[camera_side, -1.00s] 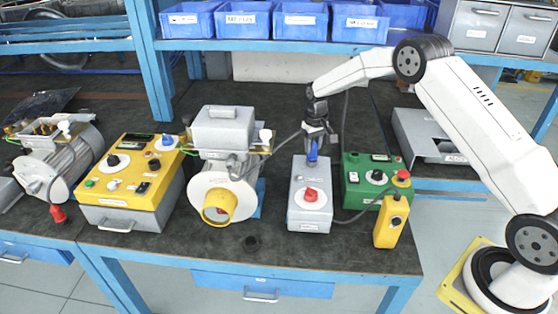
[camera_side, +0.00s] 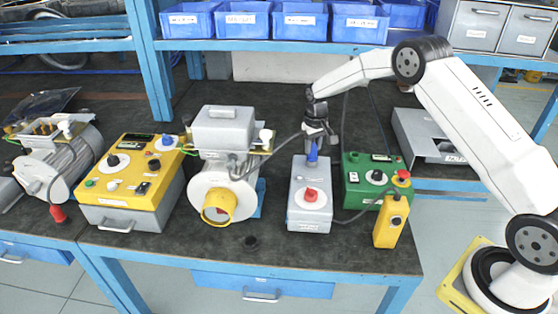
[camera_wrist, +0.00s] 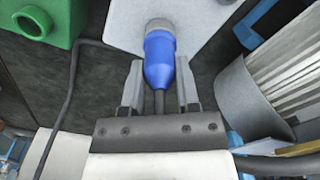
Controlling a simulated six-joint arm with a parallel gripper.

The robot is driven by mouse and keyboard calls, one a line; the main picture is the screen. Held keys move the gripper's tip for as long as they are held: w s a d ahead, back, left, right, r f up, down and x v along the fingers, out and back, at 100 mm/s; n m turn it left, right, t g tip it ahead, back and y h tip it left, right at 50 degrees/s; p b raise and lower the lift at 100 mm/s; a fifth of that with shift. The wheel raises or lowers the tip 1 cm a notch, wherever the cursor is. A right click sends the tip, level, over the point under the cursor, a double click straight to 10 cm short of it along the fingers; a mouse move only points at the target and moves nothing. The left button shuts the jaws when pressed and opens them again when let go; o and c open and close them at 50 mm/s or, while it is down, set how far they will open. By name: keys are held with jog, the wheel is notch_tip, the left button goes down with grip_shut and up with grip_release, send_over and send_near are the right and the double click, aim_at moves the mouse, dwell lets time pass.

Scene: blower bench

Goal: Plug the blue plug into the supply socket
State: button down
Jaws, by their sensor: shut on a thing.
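I cannot tell whether this collar is part of the plug or of a socket, or how deep the plug sits.
A grey blower with a yellow outlet (camera_side: 216,207) stands left of the grey box. A green control box (camera_side: 362,188) and a yellow pendant (camera_side: 390,222) stand to its right. The plug's cable (camera_side: 285,140) runs toward the blower. The bench front (camera_side: 270,255) is mostly clear.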

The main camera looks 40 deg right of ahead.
jog(key=shift+f, duration=0.15)
jog(key=shift+c, duration=1.3)
grip_release()
jog(key=shift+s+r, duration=0.1)
jog(key=shift+r, duration=3.9)
jog(key=shift+a, duration=0.1)
